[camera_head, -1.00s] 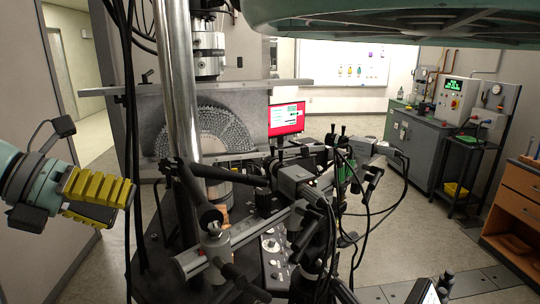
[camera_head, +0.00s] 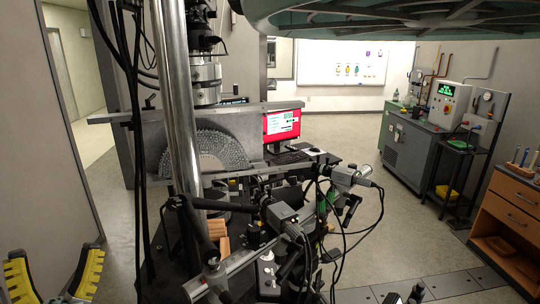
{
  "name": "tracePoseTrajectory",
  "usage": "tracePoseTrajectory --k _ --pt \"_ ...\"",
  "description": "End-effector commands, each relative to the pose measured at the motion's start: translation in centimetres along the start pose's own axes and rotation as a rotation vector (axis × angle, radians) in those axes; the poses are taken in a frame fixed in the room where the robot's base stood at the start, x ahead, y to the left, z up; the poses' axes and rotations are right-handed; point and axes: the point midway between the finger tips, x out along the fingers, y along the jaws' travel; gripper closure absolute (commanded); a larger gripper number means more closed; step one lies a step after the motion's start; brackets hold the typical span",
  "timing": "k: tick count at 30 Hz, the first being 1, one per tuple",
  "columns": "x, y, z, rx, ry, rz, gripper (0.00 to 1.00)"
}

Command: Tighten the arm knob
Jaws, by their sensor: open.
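My gripper (camera_head: 55,258) is at the lower left of the head view, with its two yellow-padded fingers spread apart, pointing up and empty. It is left of the steel column (camera_head: 176,120) and apart from it. A black jointed arm (camera_head: 196,232) runs down from beside the column to a grey clamp joint on a silver rail (camera_head: 228,264). Dark knob-like parts sit around its joints, but I cannot tell which is the arm knob. The gripper touches none of them.
Cameras (camera_head: 284,217) and loose black cables crowd the rig's right side. Black cables (camera_head: 139,190) hang between gripper and column. Open floor (camera_head: 385,240) lies at right.

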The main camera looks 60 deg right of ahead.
Motion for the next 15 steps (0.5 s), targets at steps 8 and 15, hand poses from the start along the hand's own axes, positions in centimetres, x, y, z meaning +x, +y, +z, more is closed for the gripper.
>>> tracePoseTrajectory --k 8,15 --pt "-2.3 14.6 2.0 0.303 -0.224 0.797 0.34" --pt "-6.1 16.8 4.2 0.858 -0.141 1.152 0.34"
